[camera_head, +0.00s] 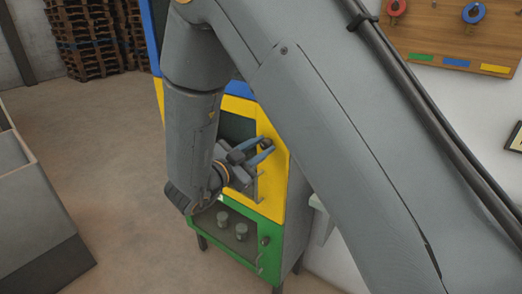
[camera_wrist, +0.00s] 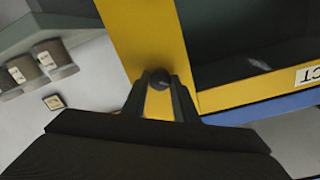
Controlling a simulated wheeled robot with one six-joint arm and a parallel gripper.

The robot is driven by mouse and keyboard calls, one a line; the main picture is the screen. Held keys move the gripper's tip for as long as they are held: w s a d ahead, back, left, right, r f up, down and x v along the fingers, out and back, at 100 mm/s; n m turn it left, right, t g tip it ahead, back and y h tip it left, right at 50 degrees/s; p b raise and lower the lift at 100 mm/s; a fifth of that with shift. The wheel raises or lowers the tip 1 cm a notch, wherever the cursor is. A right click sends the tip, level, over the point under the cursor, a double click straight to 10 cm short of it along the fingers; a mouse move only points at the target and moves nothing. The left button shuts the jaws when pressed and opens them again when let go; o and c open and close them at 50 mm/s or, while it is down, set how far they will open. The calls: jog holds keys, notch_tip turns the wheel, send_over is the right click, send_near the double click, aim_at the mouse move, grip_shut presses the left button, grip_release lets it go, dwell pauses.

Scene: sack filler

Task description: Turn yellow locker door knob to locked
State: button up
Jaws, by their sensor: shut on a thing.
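The yellow locker door (camera_head: 273,133) is the middle one of a stacked locker, with blue above and green below. Its dark round knob (camera_wrist: 159,79) shows in the wrist view on the yellow frame, between my fingertips. My gripper (camera_head: 266,146) reaches the knob at the door's right side in the head view. In the wrist view my gripper (camera_wrist: 160,88) is shut on the knob, one finger on each side. The knob's pointer or lock marking is too small or hidden to read. My arm covers part of the locker in the head view.
The green locker (camera_head: 268,217) below holds small grey items behind its window. A wooden board (camera_head: 450,30) with coloured labels hangs on the right wall. Pallets (camera_head: 85,40) stand at the back left, and a grey bin (camera_head: 30,200) stands left. Open floor lies between.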

jog(key=m+b, duration=0.3)
jog(key=m, duration=0.2)
jog(key=m+b, duration=0.4)
jog(key=m, duration=0.1)
jog(key=shift+d+y, duration=0.1)
jog(key=shift+y, duration=0.2)
jog(key=shift+s+m, duration=0.1)
jog(key=shift+m, duration=0.2)
jog(key=o, duration=1.1)
jog(key=shift+c, duration=0.2)
jog(key=b+v, duration=0.1)
jog(key=v, duration=0.6)
jog(key=shift+s+a, duration=0.2)
jog(key=shift+s, duration=0.2)
jog(key=shift+f, duration=0.1)
